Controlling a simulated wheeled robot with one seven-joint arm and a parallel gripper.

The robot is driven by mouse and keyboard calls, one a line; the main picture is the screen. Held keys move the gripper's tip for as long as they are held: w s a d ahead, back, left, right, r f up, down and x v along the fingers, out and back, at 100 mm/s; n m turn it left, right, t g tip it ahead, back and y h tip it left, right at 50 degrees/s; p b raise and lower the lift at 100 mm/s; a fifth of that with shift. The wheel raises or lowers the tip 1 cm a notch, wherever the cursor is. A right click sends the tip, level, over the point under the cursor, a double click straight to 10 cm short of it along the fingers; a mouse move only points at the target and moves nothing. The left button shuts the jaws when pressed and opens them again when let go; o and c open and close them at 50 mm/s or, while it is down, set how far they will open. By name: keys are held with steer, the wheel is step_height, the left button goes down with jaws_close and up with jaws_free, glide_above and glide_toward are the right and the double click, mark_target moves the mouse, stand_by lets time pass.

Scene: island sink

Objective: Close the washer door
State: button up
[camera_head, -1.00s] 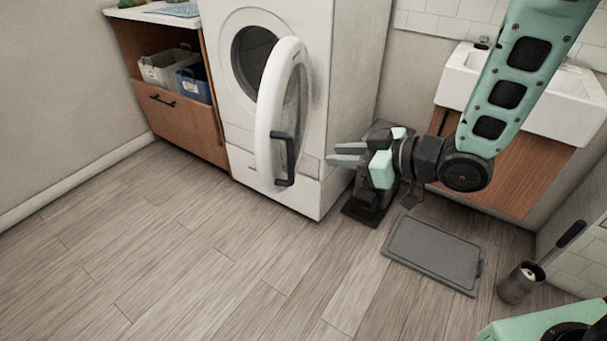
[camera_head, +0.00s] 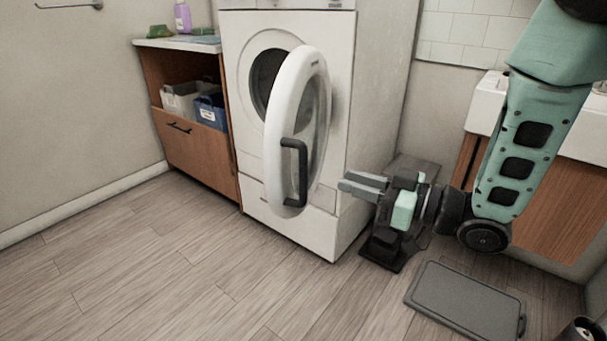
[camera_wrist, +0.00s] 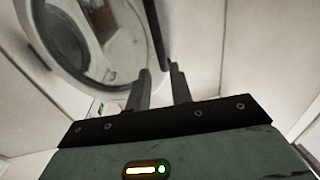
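The white front-loading washer (camera_head: 385,90) stands in the middle of the head view. Its round white door (camera_head: 278,110) stands open, swung out toward me, with a dark handle (camera_head: 294,172) on it. The dark drum opening (camera_head: 265,78) shows behind the door. My gripper (camera_head: 348,186) is to the right of the door and handle, low near the washer's front right corner, apart from the door. Its fingers point left with a gap between them and nothing held. In the wrist view, the spread fingers (camera_wrist: 158,72) show below the washer's round ring (camera_wrist: 62,65).
A wooden cabinet (camera_head: 190,145) with bins stands left of the washer. A dark object (camera_head: 385,248) stands on the floor below my gripper. A grey mat (camera_head: 465,300) lies at the lower right, near the sink (camera_head: 485,105). The floor before the washer is clear.

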steer(key=b, duration=0.1)
glide_above(303, 202)
steer(key=w, duration=0.1)
steer(key=shift+c, duration=0.3)
jaws_close()
